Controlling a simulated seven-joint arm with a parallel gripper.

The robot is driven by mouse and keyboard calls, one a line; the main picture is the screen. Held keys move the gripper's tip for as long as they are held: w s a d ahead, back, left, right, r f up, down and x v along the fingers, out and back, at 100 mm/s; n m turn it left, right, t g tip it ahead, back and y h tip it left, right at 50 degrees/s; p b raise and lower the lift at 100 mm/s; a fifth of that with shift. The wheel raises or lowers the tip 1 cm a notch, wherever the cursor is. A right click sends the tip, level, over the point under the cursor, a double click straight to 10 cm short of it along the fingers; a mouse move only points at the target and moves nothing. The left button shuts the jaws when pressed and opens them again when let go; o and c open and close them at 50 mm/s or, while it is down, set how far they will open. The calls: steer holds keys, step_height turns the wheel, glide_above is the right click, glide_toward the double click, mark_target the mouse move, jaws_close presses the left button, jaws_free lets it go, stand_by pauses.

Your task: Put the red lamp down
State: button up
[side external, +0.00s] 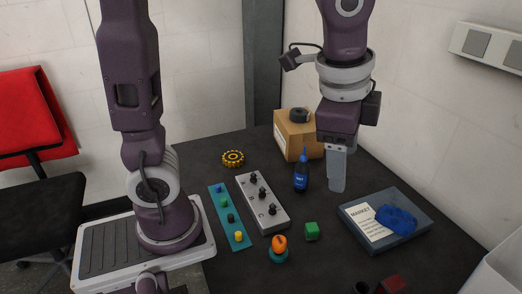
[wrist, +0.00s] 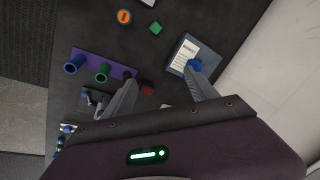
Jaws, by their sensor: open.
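A small dark red block, likely the red lamp, sits on the dark table at the bottom edge of the side view (side external: 394,284), partly cut off. It also shows in the wrist view (wrist: 147,88), between the lines of the two fingers and closer to the left one. My gripper (side external: 336,187) points down over the table, between the blue bottle and the grey tray. In the wrist view my gripper (wrist: 163,84) has its fingers spread wide with nothing held between them. The red block lies apart from it, nearer the camera in the side view.
The grey tray (side external: 424,237) holds a white card and blue cloth. A blue bottle (side external: 301,176), cardboard box (side external: 284,140), green cube (side external: 312,231) and orange-topped piece (side external: 279,244) stand around. A purple holder (wrist: 86,58) carries blue and green tubes. Bare table lies between the cube and tray.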

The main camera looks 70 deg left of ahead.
steer(key=s+a+n+t, duration=0.2)
steer(key=s+a+n, duration=0.5)
steer(key=s, duration=0.7)
steer(key=n, duration=0.2)
steer(key=shift+a+n+t+h, duration=0.2)
steer(key=shift+n+t+h, duration=0.1)
steer(key=shift+n+t, duration=0.1)
steer(key=shift+w+r, duration=0.1)
